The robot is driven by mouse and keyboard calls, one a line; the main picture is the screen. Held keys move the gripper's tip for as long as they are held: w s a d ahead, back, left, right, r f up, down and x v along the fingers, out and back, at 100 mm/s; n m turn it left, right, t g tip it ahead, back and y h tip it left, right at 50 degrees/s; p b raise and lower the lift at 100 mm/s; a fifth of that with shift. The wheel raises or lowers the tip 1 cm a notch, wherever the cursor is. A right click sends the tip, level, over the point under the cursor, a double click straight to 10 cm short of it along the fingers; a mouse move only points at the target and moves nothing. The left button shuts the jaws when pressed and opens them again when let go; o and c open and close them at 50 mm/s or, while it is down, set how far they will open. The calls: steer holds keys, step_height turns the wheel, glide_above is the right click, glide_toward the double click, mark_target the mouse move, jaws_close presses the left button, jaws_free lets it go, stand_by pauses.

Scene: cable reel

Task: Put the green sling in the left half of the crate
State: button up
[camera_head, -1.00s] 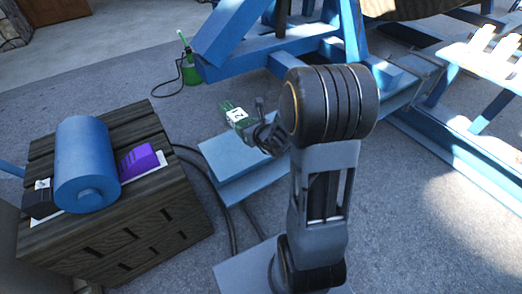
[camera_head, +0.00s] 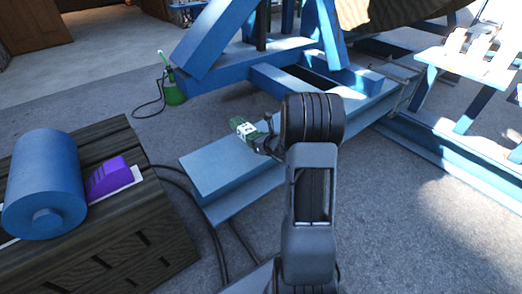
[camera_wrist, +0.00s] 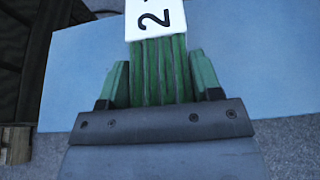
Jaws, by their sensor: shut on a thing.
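The green sling (camera_head: 241,125), with a white numbered tag, is at the end of my arm. In the wrist view the green strands of the sling (camera_wrist: 160,75) lie between the two green fingers of my gripper (camera_wrist: 160,88), which is shut on them. In the head view my gripper (camera_head: 262,142) is partly hidden by my wrist. The sling is over a light blue flat surface; the gap cannot be told. A dark wooden crate (camera_head: 145,255) stands at the left, apart from the sling, its left side cut off by the picture edge.
A blue cylinder (camera_head: 47,180) and a purple object (camera_head: 107,180) are at the crate's top. The light blue block (camera_head: 205,170) stands right of the crate, with dark cables between. A green bottle (camera_head: 173,90) and a large blue frame (camera_head: 380,112) are behind.

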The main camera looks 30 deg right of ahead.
steer(key=shift+w+d+f+b, duration=0.2)
steer(key=shift+w+d+f, duration=0.05)
steer(key=shift+d+f, duration=0.3)
steer(key=shift+w+d+f+b, duration=0.15)
steer(key=shift+w+d+f, duration=0.1)
steer(key=shift+d+f, duration=0.3)
steer(key=shift+w+d+f+b, duration=0.15)
steer(key=shift+f+b, duration=0.85)
steer(key=shift+f, duration=0.95)
steer(key=shift+f, duration=0.2)
steer(key=o, duration=1.2)
